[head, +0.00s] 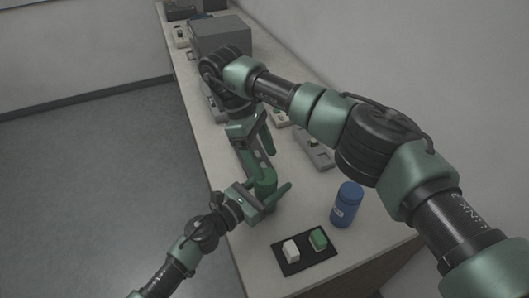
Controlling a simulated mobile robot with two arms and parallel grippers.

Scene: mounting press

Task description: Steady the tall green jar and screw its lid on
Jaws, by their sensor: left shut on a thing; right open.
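The tall green jar (265,181) stands on the bench, left of centre in the head view. My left gripper (270,200) is shut on its lower part from the front left. My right gripper (254,134) is open, fingers spread, and appears just above or behind the jar's top. The jar's top is partly hidden by it, so I cannot tell whether a lid sits there. A small green piece (318,239) lies on a black mat (293,267); I cannot tell whether it is a lid.
A white piece (291,251) shares the mat. A blue jar (346,205) stands right of it. A grey device (314,150) and a large grey box (222,36) stand farther back, partly behind my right arm. The bench's left edge is close to the green jar.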

